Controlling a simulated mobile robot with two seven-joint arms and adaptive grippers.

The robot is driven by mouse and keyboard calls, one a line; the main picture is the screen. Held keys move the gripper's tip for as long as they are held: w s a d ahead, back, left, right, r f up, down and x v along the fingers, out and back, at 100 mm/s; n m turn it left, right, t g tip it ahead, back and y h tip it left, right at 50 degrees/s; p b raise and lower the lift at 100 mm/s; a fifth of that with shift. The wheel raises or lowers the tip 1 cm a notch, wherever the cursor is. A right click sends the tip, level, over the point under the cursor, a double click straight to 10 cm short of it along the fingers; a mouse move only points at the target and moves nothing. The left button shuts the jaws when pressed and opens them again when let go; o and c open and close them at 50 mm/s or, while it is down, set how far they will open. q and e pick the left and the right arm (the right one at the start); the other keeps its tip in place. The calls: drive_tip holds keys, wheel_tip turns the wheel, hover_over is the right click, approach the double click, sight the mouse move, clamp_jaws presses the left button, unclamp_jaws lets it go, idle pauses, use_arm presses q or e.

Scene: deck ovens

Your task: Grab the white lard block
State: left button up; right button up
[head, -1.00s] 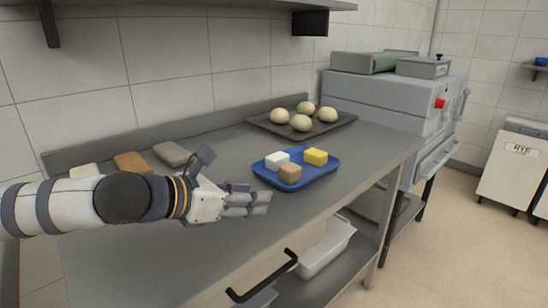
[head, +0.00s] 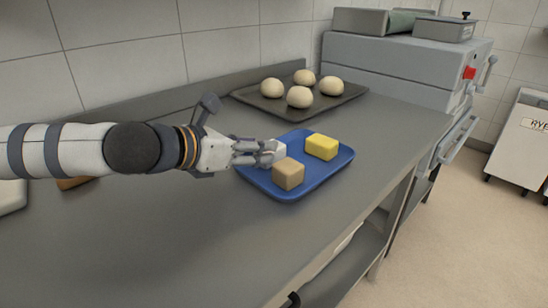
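The white lard block (head: 278,148) sits on the blue tray (head: 322,182), at its left side. It is partly hidden by my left gripper (head: 268,153), whose fingers reach in from the left and overlap the block in the head view. I cannot tell whether the fingers are closed on it or only beside it. A tan block (head: 288,174) lies in front of it on the tray, and a yellow block (head: 321,146) lies to its right. My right gripper is not in view.
A dark baking tray (head: 345,99) with several dough balls stands behind the blue tray. A grey machine (head: 395,75) stands at the right end of the counter. The counter (head: 150,240) in front is clear. A brown item (head: 75,182) lies at the left, partly behind my arm.

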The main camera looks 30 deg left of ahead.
use_arm(q)
drive_tip(key=w+f, duration=0.1)
drive_tip(key=w+d+f+b, duration=0.1)
drive_tip(key=w, duration=0.1)
drive_tip(key=shift+f, duration=0.2)
drive_tip(key=shift+w+d+r, duration=0.1)
drive_tip(key=shift+w, duration=0.2)
drive_tip(key=shift+r, duration=0.2)
drive_tip(key=c, duration=0.8)
drive_tip(key=shift+c, duration=0.2)
drive_tip(key=shift+r, duration=0.1)
